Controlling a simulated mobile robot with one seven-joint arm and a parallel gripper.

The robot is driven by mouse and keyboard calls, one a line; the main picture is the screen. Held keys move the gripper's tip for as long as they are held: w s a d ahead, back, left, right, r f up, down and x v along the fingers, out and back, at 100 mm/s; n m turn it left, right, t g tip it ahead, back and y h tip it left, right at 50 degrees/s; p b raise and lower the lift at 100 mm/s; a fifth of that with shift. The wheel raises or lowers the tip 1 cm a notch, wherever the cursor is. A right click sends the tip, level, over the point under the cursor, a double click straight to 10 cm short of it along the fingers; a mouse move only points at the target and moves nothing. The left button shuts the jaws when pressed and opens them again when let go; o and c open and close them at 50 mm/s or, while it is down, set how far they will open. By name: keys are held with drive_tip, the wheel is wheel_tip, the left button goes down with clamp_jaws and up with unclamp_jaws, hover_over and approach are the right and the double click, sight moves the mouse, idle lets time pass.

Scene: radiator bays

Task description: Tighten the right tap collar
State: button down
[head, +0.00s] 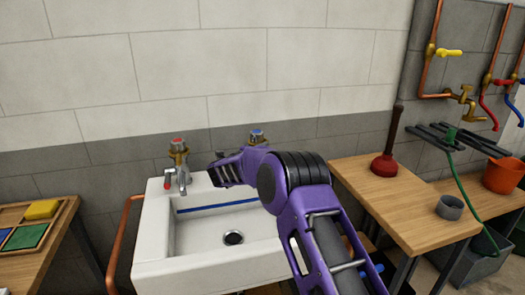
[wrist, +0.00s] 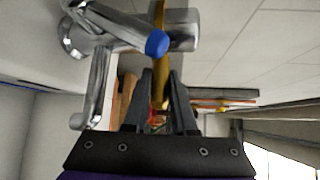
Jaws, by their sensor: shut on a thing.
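The right tap (head: 256,134) has a blue top and stands at the back of the white sink (head: 155,240), mostly hidden behind my purple arm in the head view. In the wrist view the chrome tap (wrist: 98,60) with a blue cap fills the upper left. Its brass collar (wrist: 159,92) shows between the dark fingertips of my gripper (wrist: 163,85), which is shut on it. The fingertips themselves are hard to make out in the head view. The left tap (head: 178,160) has a red top and a brass collar and stands free to the left.
A wooden bench (head: 400,205) at right holds a plunger (head: 385,160) and a grey ring (head: 450,207). A table at left bears a tray with a yellow block (head: 41,209). Copper pipes with a yellow-handled valve (head: 449,53) run on the right wall. The sink basin is empty.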

drive_tip(key=c, duration=0.7)
unclamp_jaws()
drive_tip(key=shift+c, duration=0.2)
drive_tip(key=v, duration=1.7)
drive_tip(key=shift+s, duration=0.25)
